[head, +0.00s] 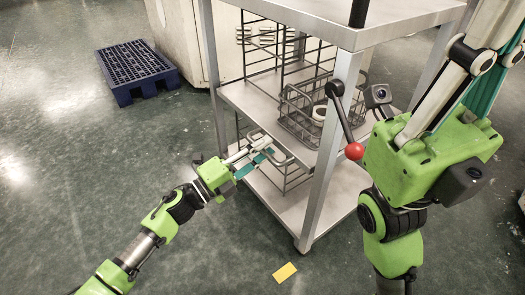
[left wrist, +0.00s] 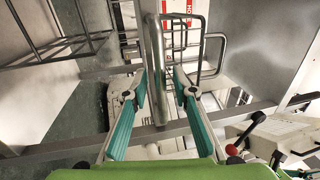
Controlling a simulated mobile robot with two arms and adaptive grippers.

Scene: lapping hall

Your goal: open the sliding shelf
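A grey metal rack stands in the middle of the head view, with a top, a middle shelf (head: 245,97) and a bottom shelf (head: 325,203). I cannot tell which level slides. My left gripper (head: 268,148) is at the front left edge of the middle shelf, beside a grey bar loop (head: 287,161). In the left wrist view my left gripper (left wrist: 159,88) is open, with a metal bar (left wrist: 154,50) running between its two teal fingers. I cannot tell whether they touch it. My right gripper (head: 480,75) is raised at the right; its fingertips are outside the picture.
A wire basket (head: 297,122) with a pale round item (head: 319,113) sits on the middle shelf. A black lever with a red ball (head: 354,151) is by the rack's front post. A blue pallet (head: 137,68) and a yellow card (head: 285,272) lie on the floor. Front left floor is clear.

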